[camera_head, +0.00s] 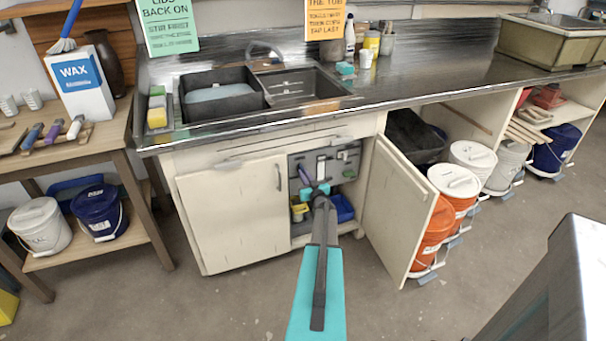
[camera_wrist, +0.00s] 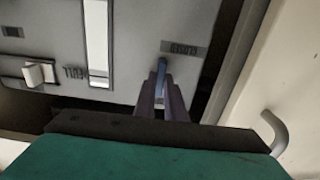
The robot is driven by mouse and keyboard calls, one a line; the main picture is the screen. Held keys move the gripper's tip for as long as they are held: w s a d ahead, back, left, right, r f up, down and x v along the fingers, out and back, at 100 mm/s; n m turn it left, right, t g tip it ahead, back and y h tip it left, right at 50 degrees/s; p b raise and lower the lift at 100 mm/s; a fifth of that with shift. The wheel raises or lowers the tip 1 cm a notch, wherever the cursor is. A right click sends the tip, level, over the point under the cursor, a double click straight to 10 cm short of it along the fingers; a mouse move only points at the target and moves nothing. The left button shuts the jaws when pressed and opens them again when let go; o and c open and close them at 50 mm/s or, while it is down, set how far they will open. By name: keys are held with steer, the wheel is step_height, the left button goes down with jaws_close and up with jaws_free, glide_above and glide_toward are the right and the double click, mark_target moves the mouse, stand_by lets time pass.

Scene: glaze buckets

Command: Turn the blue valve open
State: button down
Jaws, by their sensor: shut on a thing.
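A grey panel (camera_head: 336,162) stands inside the open cabinet under the sink. It also fills the top of the wrist view (camera_wrist: 130,30), where a blue-grey lever (camera_wrist: 163,64), which looks like the blue valve, sticks out below a small dark label. My gripper (camera_wrist: 162,90) is shut on this lever, with one finger on either side. In the head view my gripper (camera_head: 315,191) is at the lower part of the panel, and my arm and gripper hide the valve there. How far the valve is turned cannot be told.
A white switch (camera_wrist: 40,73) sits on the panel left of the lever. The open cabinet door (camera_head: 402,212) stands close on my right. A yellow bin (camera_head: 299,210) and a blue bin (camera_head: 342,208) are below the panel. The left door (camera_head: 232,215) is shut.

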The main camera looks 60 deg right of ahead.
steer(key=shift+f, duration=0.15)
steer(key=c, duration=1.8)
jaws_free()
steer(key=shift+a, duration=0.1)
steer(key=shift+b+v, duration=0.85)
steer(key=shift+v, duration=6)
